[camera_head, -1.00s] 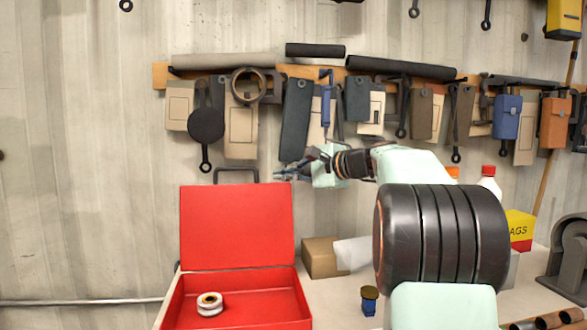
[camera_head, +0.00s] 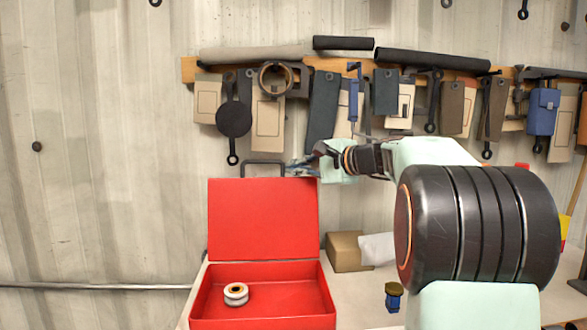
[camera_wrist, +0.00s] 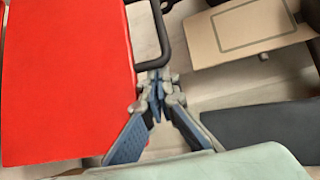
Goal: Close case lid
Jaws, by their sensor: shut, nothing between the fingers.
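A red case (camera_head: 318,315) stands on the bench with its lid (camera_head: 263,218) open and upright, leaning toward the wall. A dark handle (camera_head: 262,163) rises from the lid's top edge. A white roll with a brown centre (camera_head: 236,294) lies inside the case. My gripper (camera_head: 293,168) is shut and empty, just right of the handle near the lid's top right corner. In the wrist view the fingertips (camera_wrist: 154,88) are close to the dark handle (camera_wrist: 150,30), with the red lid (camera_wrist: 65,80) on the left. Whether they touch the handle I cannot tell.
A small blue bottle (camera_head: 393,297) stands nearer on the bench. Tools and pouches hang from a wooden rail (camera_head: 190,70) behind my gripper.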

